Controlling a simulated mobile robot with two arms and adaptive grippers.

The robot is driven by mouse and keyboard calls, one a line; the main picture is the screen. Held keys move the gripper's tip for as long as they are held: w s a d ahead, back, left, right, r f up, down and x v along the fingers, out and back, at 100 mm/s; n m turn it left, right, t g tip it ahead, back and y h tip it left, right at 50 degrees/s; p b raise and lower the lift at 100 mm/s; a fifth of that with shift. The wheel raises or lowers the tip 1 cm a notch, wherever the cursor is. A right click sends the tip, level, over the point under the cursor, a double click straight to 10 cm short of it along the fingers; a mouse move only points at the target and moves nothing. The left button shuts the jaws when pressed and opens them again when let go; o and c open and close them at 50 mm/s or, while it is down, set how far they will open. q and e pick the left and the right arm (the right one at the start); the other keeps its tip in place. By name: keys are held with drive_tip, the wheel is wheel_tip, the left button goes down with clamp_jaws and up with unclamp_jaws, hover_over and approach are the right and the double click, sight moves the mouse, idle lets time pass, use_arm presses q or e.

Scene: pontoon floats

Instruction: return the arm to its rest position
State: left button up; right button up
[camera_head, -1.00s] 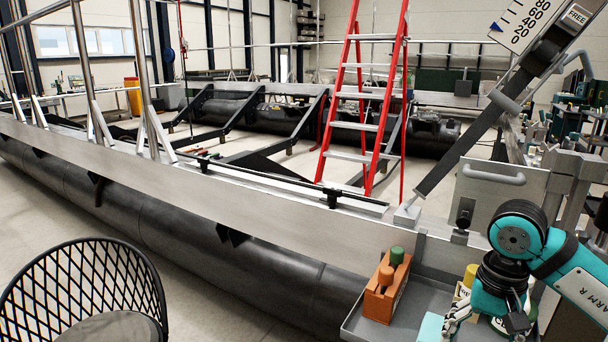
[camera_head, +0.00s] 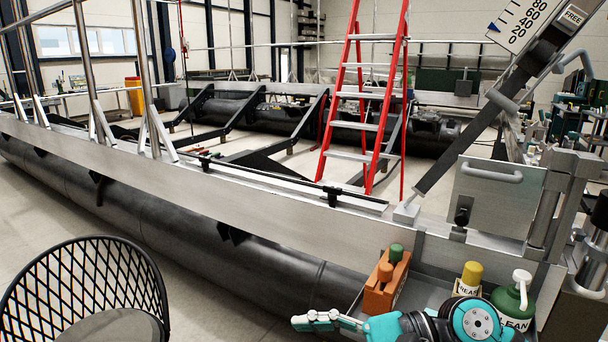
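My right arm, teal and black, is low at the bottom right of the head view. Its gripper (camera_head: 308,322) points left, in front of the grey tray's left side. The fingers are seen edge-on, so I cannot tell whether they are open or shut. I see no object between them. My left gripper is not in view.
An orange holder (camera_head: 378,302) with an orange and a green piece stands on the grey tray (camera_head: 424,290). A yellow-capped grease container (camera_head: 467,280) and a green cleaner bottle (camera_head: 510,304) stand to its right. A black mesh chair (camera_head: 85,285) is at lower left.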

wheel_tip(320, 180, up, 8)
drive_tip(key=w+m+t+y, duration=0.2)
drive_tip(key=m+t+y, duration=0.4)
drive_tip(key=m, duration=0.5)
drive_tip(key=w+d+m+t+h, duration=0.5)
drive_tip(key=d+m+t+h, duration=0.2)
drive_tip(key=m+t, duration=0.9)
drive_tip(key=d+f+m+g+h, duration=0.2)
drive_tip(key=d+f+m+h, duration=0.3)
drive_tip(key=f+m+h, duration=0.4)
drive_tip(key=d+f+m+g+h, duration=0.2)
drive_tip(key=d+f+m+h, duration=0.4)
drive_tip(key=m, duration=0.6)
drive_tip(key=s+d+f+m+g+y, duration=0.1)
drive_tip(key=s+f+m+g, duration=1.05)
drive_tip(key=s+f, duration=1.05)
wheel_tip(320, 180, down, 25)
drive_tip(key=s+n+g, duration=0.1)
drive_tip(key=n+g, duration=0.1)
drive_tip(key=g, duration=0.2)
drive_tip(key=s+d+f, duration=0.2)
drive_tip(key=s+f, duration=1.4)
drive_tip(key=f, duration=0.1)
drive_tip(key=shift+d, duration=0.4)
